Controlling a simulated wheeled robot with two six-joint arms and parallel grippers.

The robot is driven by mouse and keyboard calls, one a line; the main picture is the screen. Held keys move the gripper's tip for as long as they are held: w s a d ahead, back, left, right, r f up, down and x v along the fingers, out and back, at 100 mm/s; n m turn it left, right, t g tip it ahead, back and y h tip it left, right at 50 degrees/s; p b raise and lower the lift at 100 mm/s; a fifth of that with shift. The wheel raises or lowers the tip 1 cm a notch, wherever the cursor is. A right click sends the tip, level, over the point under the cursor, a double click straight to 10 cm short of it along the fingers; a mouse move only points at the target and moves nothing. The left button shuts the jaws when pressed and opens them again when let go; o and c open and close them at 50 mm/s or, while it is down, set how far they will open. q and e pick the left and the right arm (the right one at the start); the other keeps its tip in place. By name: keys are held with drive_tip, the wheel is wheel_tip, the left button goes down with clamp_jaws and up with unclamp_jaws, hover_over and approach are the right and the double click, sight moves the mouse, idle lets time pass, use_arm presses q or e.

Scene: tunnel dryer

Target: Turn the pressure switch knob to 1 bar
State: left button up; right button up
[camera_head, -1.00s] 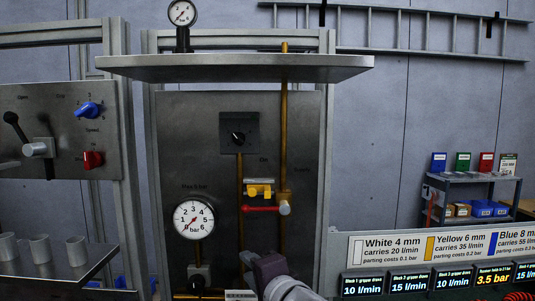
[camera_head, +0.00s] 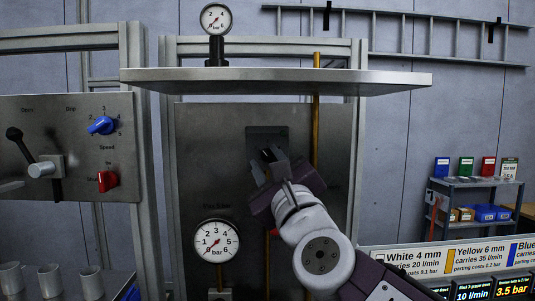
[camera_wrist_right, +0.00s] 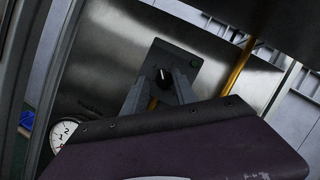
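The pressure switch is a dark square plate (camera_head: 258,132) on the grey panel. In the head view my right gripper (camera_head: 270,154) covers its lower part and hides the knob. In the right wrist view the round black knob (camera_wrist_right: 163,77), with a white pointer mark, shows between the two fingers. My right gripper (camera_wrist_right: 160,84) is open there, one finger on either side. I cannot tell whether the fingers touch the knob. The scale markings are too small to read. My left gripper is not in view.
A shelf (camera_head: 275,80) juts out above the switch, carrying a small gauge (camera_head: 216,19). A brass pipe (camera_head: 316,120) runs just right of the switch. A larger bar gauge (camera_head: 216,242) sits below left. A panel with a lever and knobs (camera_head: 85,150) stands at left.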

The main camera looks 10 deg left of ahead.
drive_tip(key=shift+w+r, duration=0.15)
drive_tip(key=shift+s+d, duration=0.2)
drive_tip(key=shift+d, duration=0.25)
drive_tip(key=shift+a, duration=0.1)
clamp_jaws()
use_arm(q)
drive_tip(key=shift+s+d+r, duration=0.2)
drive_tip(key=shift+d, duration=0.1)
use_arm(e)
drive_tip(key=shift+r, duration=0.1)
